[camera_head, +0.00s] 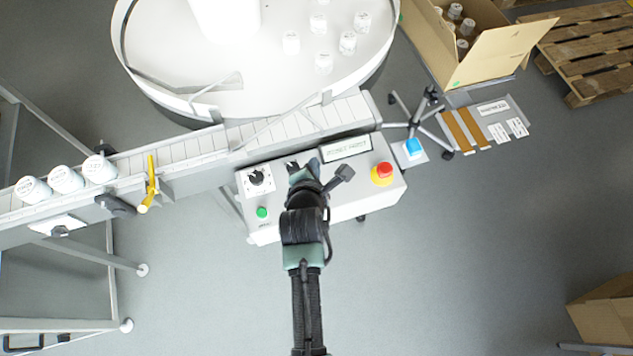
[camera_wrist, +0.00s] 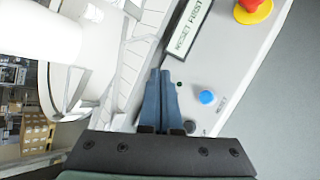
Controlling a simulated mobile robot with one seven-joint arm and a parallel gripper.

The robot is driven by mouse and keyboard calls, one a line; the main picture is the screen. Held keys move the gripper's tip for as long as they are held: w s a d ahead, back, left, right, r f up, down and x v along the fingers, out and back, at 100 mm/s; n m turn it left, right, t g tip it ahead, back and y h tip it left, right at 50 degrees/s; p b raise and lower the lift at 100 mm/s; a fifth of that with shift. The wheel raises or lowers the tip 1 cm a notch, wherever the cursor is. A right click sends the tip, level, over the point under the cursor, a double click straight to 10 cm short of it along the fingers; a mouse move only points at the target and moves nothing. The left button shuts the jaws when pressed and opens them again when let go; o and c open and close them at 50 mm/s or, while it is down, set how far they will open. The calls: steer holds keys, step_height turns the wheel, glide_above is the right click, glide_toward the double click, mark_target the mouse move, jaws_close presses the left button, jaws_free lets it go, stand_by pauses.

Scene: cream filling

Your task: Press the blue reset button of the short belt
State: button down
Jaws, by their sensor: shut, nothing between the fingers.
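The blue reset button (camera_wrist: 206,97) sits on the light control box, beside a small printed label, in the wrist view. In the head view my arm hides it. My gripper (camera_wrist: 161,74) is shut and empty, its blue-grey fingers together over the box. The fingertips are to the left of the button in the wrist view, apart from it. In the head view my gripper (camera_head: 303,172) is over the control box (camera_head: 345,197) in front of the belt (camera_head: 225,147).
On the box are a red emergency button (camera_head: 382,172) with yellow base, a green button (camera_head: 262,212), a dark knob (camera_head: 257,179) and a sign (camera_head: 346,148). Another blue button (camera_head: 413,146) is on a separate plate. A round table (camera_head: 150,70) stands behind.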

steer(key=s+n+g+p, duration=0.1)
steer(key=s+p, duration=0.1)
steer(key=shift+s+n, duration=0.3)
steer(key=shift+s, duration=0.1)
steer(key=shift+f, duration=0.1)
step_height(320, 180, down, 8)
steer(key=b, duration=0.7)
steer(key=shift+r, duration=0.2)
steer(key=shift+f+b, duration=0.3)
steer(key=shift+f, duration=0.15)
stand_by(1.2)
steer(key=shift+f, duration=0.4)
